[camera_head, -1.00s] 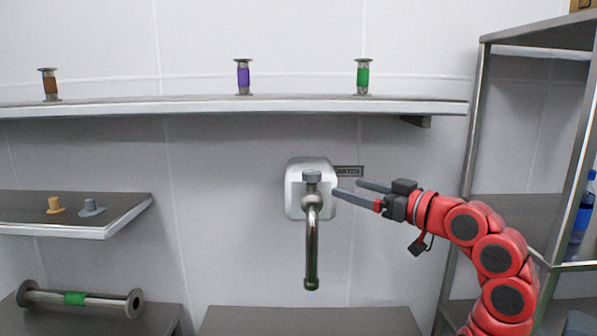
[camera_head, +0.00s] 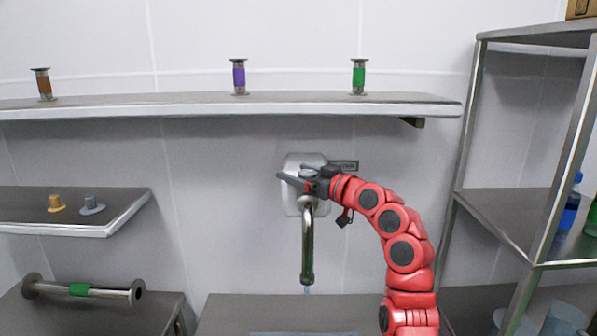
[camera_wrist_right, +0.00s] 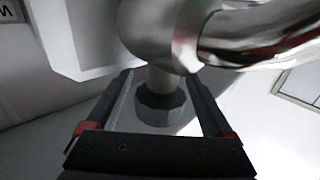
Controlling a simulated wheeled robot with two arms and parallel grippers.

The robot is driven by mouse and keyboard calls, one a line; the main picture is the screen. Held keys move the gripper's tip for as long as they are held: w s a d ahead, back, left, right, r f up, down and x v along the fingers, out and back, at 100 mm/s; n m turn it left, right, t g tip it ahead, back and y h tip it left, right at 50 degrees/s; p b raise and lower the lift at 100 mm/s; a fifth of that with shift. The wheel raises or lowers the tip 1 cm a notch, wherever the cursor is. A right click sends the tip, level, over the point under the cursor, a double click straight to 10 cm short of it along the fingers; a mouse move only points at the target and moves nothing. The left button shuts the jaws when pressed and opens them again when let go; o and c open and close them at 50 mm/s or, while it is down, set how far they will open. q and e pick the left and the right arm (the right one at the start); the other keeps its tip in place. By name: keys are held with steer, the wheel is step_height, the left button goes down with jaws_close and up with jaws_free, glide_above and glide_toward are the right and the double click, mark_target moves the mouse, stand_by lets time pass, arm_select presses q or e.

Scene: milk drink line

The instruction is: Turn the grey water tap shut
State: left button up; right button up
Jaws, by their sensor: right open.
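The water tap (camera_head: 308,240) is a shiny metal spout that bends down from a white wall plate (camera_head: 291,200). A thin bluish stream shows below its mouth. The grey tap knob (camera_wrist_right: 160,108) shows in the right wrist view, between the two dark fingers of my right gripper (camera_wrist_right: 160,100). There the fingers stand on either side of the knob, with gaps beside it. In the head view my right gripper (camera_head: 296,177) is open at the top of the tap and partly hides the knob. My left gripper is out of view.
A wall shelf (camera_head: 230,110) above carries brown, purple and green spools. A lower left shelf (camera_head: 120,215) holds a yellow and a grey knob. A pipe with a green band (camera_head: 80,290) lies below it. A metal rack (camera_head: 465,150) stands right.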

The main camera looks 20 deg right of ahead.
jaws_close()
steer(key=shift+w+d+f+m+t+h+b, duration=0.1)
steer(key=shift+f+m+t+h+b, duration=0.15)
steer(key=shift+m+t+h+b, duration=0.65)
steer(key=m+h+b, duration=0.1)
steer(key=h+b, duration=0.1)
steer(key=h, duration=0.1)
steer(key=d+m+h+b, duration=0.1)
steer(key=m+h, duration=0.1)
steer(key=h, duration=0.1)
steer(key=shift+m+b, duration=0.3)
steer(key=shift+b, duration=0.05)
steer(key=shift+w+d+r+m+h, duration=0.15)
steer(key=shift+m+h, duration=0.15)
steer(key=shift+h, duration=0.4)
steer(key=shift+b, duration=0.3)
jaws_free()
